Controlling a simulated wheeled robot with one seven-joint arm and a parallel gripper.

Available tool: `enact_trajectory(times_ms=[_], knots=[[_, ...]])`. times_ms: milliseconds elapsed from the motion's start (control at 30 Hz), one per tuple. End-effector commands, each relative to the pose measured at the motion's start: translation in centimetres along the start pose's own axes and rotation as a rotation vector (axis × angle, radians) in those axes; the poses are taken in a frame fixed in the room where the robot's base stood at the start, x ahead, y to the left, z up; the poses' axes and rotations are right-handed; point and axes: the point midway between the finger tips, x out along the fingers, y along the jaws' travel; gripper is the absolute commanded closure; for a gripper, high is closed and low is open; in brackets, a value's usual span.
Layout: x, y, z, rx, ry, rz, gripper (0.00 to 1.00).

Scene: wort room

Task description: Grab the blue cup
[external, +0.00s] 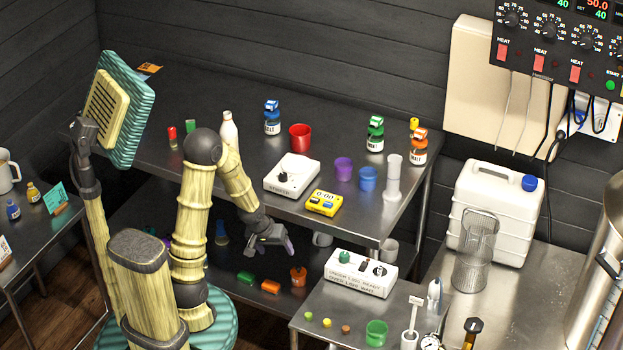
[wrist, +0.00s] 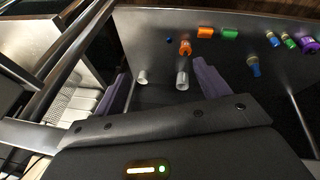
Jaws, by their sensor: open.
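The blue cup (external: 368,179) stands upright on the dark upper table in the external view, near its front right part. A purple cup (external: 343,168) is just left of it, and a clear stepped cylinder (external: 393,178) is just right. My gripper (external: 284,250) is in front of the table's front edge, lower and to the left of the blue cup, clearly apart from it. In the wrist view my gripper (wrist: 163,88) shows two purple fingers spread wide with nothing held between them. I cannot make out the blue cup in the wrist view.
A yellow timer (external: 324,203), a white scale (external: 292,175) and a red cup (external: 300,137) share the table. A white control box (external: 361,272) stands on the lower front bench. Grey cups (wrist: 182,80) and an orange pot (wrist: 185,48) show on the lower shelf.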

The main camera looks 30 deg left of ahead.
Motion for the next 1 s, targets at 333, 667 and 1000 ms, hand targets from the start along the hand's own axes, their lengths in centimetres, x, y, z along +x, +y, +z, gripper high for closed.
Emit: enact_trajectory(times_ms=[333,667,1000], knots=[[-4.0,8.0,-1.6,-0.209,-0.032,0.209,0.26],[-7.8,15.3,-2.1,-0.483,-0.132,0.431,0.26],[-12.6,23.4,-5.1,-1.064,-0.310,0.716,0.26]])
